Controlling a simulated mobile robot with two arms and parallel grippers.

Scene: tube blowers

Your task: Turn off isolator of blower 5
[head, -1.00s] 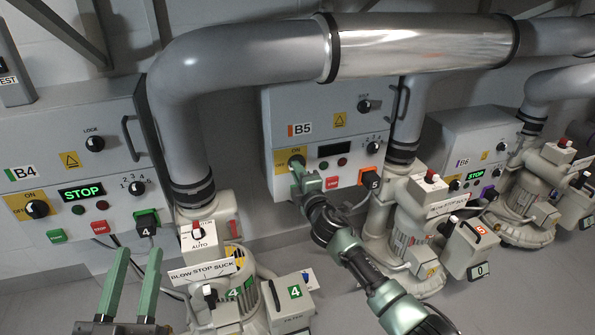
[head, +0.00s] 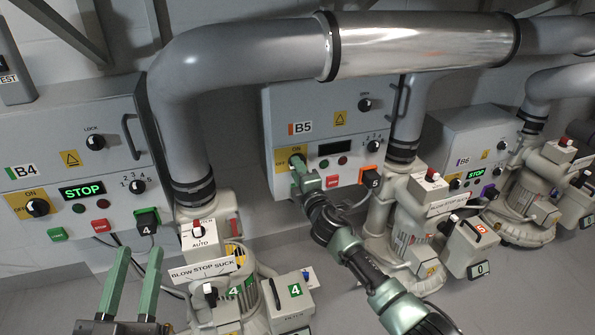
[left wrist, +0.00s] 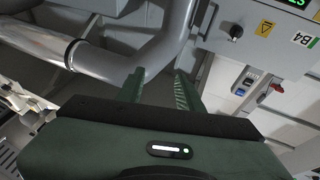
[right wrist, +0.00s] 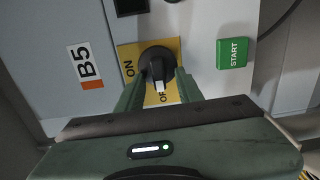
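The blower 5 panel B5 (head: 345,110) is on the wall at mid-view. Its isolator knob (right wrist: 158,62) is black on a yellow plate (right wrist: 130,55) marked ON and OFF. The knob's white pointer lies toward the OFF mark in the right wrist view. My right gripper (right wrist: 160,80) is at the knob, its open fingers on either side of it; contact is unclear. In the head view the right gripper (head: 298,168) partly covers the knob and plate. The B5 display (head: 337,148) is dark. My left gripper (head: 135,270) is open and empty, in front of the B4 side.
Panel B4 (head: 60,145) at left and panel B6 (head: 470,140) at right show STOP. A thick grey pipe (head: 235,55) bends down between B4 and B5. Blower 4 (head: 225,280) stands below that pipe. The green START button (right wrist: 233,53) is beside the isolator.

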